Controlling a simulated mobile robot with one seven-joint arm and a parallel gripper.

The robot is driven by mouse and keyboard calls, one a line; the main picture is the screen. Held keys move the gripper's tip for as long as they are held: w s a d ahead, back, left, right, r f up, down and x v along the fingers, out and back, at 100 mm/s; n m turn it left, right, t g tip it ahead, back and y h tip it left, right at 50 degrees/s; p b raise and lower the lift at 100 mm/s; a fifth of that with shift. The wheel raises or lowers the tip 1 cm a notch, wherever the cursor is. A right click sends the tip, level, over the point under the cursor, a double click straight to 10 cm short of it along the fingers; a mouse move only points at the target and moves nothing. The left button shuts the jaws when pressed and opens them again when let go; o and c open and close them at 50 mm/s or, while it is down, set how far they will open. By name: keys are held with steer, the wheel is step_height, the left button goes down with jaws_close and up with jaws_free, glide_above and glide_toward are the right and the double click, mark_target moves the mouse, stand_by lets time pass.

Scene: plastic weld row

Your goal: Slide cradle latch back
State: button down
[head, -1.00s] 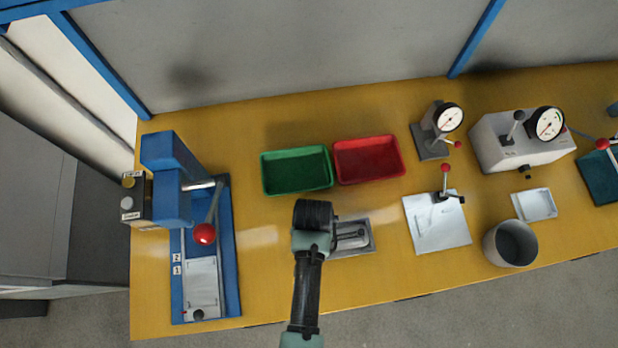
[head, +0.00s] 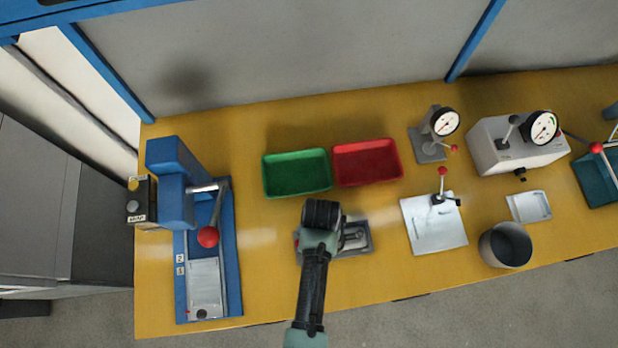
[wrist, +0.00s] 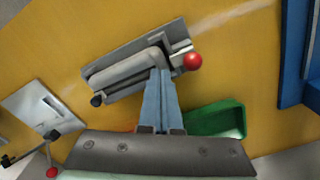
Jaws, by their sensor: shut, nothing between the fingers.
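A grey metal fixture that looks like the cradle (head: 362,246) lies on the yellow bench, partly hidden by my arm in the head view. In the wrist view the cradle (wrist: 184,30) carries a long rounded grey piece, a red ball knob (wrist: 193,61) at one end and a black knob (wrist: 97,100) at the other. I cannot tell for certain which knob belongs to the latch. My gripper (wrist: 158,74) is shut and empty, its blue fingers together over the cradle's edge, just beside the red knob. Whether the fingertips touch it is unclear. My wrist hides the fingers in the head view.
A green tray (head: 297,173) and a red tray (head: 367,162) sit behind the cradle. A blue press (head: 178,185) with a red-ball lever stands left. A plate fixture (head: 432,225), grey cup (head: 506,246) and dial gauges stand right. Bare bench lies between press and cradle.

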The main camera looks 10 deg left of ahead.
step_height(320, 180, up, 5)
steer(key=p, duration=0.4)
steer(key=shift+r+p, duration=0.2)
steer(key=shift+p, duration=0.2)
